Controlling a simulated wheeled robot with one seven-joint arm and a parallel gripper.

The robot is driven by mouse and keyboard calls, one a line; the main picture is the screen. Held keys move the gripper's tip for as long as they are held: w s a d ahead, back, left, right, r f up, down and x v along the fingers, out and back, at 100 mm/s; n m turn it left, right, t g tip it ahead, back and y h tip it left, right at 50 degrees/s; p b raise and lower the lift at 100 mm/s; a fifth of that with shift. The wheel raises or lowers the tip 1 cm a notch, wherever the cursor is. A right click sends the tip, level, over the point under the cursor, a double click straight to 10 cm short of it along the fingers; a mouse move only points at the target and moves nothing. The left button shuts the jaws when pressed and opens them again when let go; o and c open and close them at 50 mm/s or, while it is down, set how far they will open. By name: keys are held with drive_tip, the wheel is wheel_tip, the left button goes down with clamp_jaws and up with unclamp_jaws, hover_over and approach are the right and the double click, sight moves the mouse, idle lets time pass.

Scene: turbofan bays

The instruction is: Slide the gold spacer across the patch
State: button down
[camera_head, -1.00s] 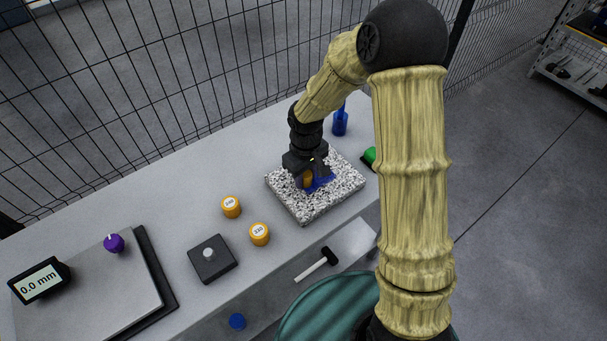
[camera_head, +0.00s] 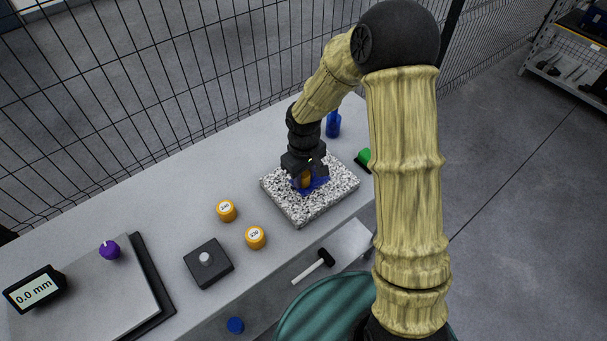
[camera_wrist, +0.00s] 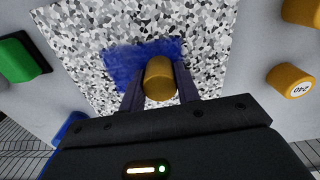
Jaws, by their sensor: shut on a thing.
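The gold spacer (camera_wrist: 159,78) is a small gold cylinder held between the two fingers of my gripper (camera_wrist: 160,86). In the head view my gripper (camera_head: 306,182) points down over the speckled granite slab, shut on the spacer (camera_head: 305,180). The blue patch (camera_wrist: 124,72) is a smear on the slab. The spacer overlaps it in the wrist view, with blue visible to its left and just above it. In the head view the patch (camera_head: 322,184) shows around the fingers. I cannot tell whether the spacer touches the surface.
The speckled slab (camera_head: 300,213) lies on a grey bench. Two gold spacers, labelled 240 (camera_head: 227,211) and 220 (camera_head: 256,237), stand left of it. A dark block (camera_head: 209,263), a blue bottle (camera_head: 333,125), a green-topped object (camera_head: 363,158) and a hammer (camera_head: 314,267) are nearby. Wire fencing runs behind.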

drive_tip(key=shift+w+d+p, duration=0.4)
drive_tip(key=shift+w+d, duration=0.15)
drive_tip(key=shift+d, duration=0.3)
drive_tip(key=shift+w+d+p, duration=0.35)
drive_tip(key=shift+w+d, duration=0.15)
drive_tip(key=shift+d, duration=0.3)
drive_tip(key=shift+w+d+p, duration=0.4)
drive_tip(key=shift+w+d, duration=0.15)
drive_tip(key=shift+d, duration=0.3)
idle(0.9)
drive_tip(key=c, duration=0.5)
unclamp_jaws()
wheel_tip(320, 180, up, 7)
drive_tip(key=p, duration=0.5)
drive_tip(key=shift+p, duration=0.35)
idle(0.6)
